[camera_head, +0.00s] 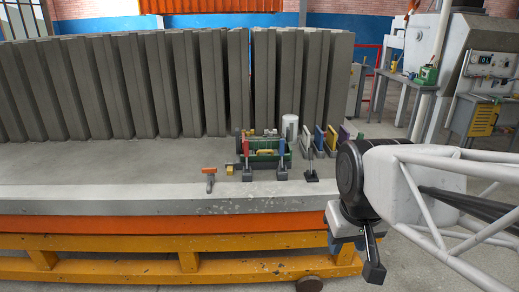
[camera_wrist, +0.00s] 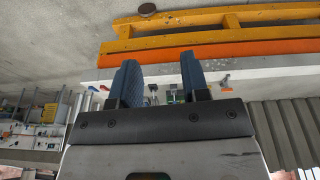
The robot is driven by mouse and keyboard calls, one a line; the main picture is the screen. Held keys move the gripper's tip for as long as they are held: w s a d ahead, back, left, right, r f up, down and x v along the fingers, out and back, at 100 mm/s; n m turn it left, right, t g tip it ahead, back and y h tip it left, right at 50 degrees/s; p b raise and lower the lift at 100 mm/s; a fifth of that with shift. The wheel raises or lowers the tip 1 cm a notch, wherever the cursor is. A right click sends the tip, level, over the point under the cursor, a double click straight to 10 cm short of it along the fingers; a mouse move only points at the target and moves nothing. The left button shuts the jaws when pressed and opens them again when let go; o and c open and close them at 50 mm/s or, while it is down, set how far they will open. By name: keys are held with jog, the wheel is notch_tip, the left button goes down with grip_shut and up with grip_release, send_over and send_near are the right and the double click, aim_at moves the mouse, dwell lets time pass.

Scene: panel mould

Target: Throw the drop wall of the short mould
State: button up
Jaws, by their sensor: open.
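A small green mould (camera_head: 264,156) stands on the front of the grey slab, with a yellow piece on it. A red-handled lever (camera_head: 246,152) and a blue-handled lever (camera_head: 282,152) stand upright on dark bases at its front. A white-handled lever (camera_head: 307,142) stands to their right, on its own dark base. Which one works the drop wall I cannot tell. My gripper (camera_head: 372,258) is right of and below these levers, in front of the slab's edge, pointing down. In the wrist view its two blue fingers (camera_wrist: 160,72) are apart and empty; the levers are small beyond them.
An orange-handled tool (camera_head: 209,174) lies left of the mould. Blue, orange and purple upright pieces (camera_head: 331,138) stand to its right. Tall grey panels (camera_head: 190,85) line the slab's back. A yellow frame (camera_head: 110,268) supports the slab. The slab's left front is clear.

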jog(key=w+a+r+n, duration=0.1)
jog(key=w+r+n, duration=0.2)
jog(key=w, duration=1)
jog(key=w+a+r+n+g, duration=0.1)
jog(key=w+r+n, duration=0.15)
jog(key=w, duration=1.15)
jog(key=w+a+r+n, duration=0.1)
jog(key=w+r+n, duration=0.15)
jog(key=w, duration=1.05)
jog(key=w+a+f+n, duration=0.2)
jog(key=w+f, duration=0.4)
jog(key=w, duration=0.6)
jog(key=w+a+f+n+g, duration=0.1)
jog(key=w+f+n, duration=0.3)
jog(key=w, duration=0.8)
jog(key=w+a+f+n, duration=0.3)
jog(key=w+f, duration=0.5)
jog(key=w, duration=0.4)
jog(key=shift+w+a+f, duration=0.15)
jog(key=shift+w+f, duration=0.05)
jog(key=shift+f, duration=0.2)
jog(key=shift+w+a+f, duration=0.1)
jog(key=shift+w+f, duration=0.2)
jog(key=shift+f, duration=0.05)
send_over(265, 155)
jog(key=s, duration=0.2)
jog(key=shift+s+a+f, duration=0.1)
jog(key=shift+f, duration=3.8)
